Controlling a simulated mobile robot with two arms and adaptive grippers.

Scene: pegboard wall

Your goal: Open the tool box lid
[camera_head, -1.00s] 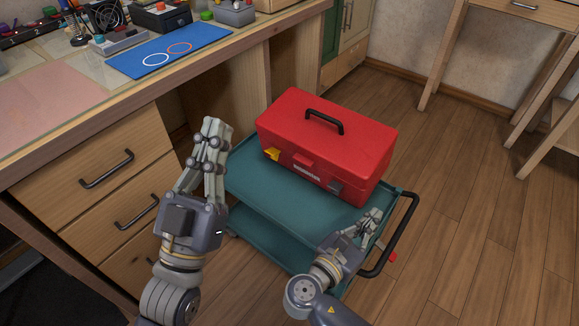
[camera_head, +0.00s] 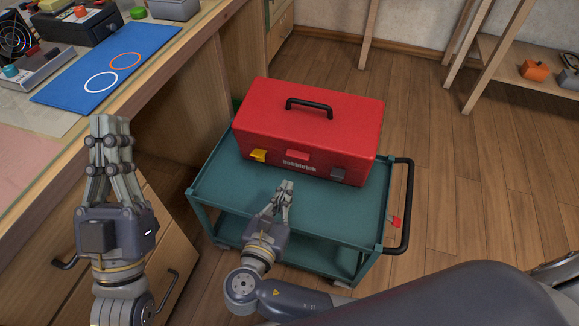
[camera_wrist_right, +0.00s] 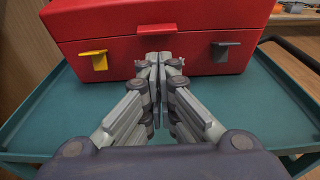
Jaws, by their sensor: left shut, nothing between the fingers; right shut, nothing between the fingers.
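The red tool box (camera_head: 310,125) stands on the teal cart with its lid down and a black handle (camera_head: 309,103) on top. Its front has a yellow latch (camera_head: 258,155), a red middle latch (camera_head: 297,154) and a grey latch (camera_head: 338,174). My right gripper (camera_head: 287,184) is shut and empty, just in front of the box below the middle latch. The yellow latch (camera_wrist_right: 93,54) and grey latch (camera_wrist_right: 226,44) show there on either side. My left gripper (camera_head: 110,125) is shut and empty, left of the cart.
The teal cart (camera_head: 220,185) has a black push handle (camera_head: 408,205) on its right. A wooden workbench (camera_head: 190,80) with a blue mat (camera_head: 110,68) stands at left. A wooden shelf (camera_head: 520,60) is at upper right. Floor at right is clear.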

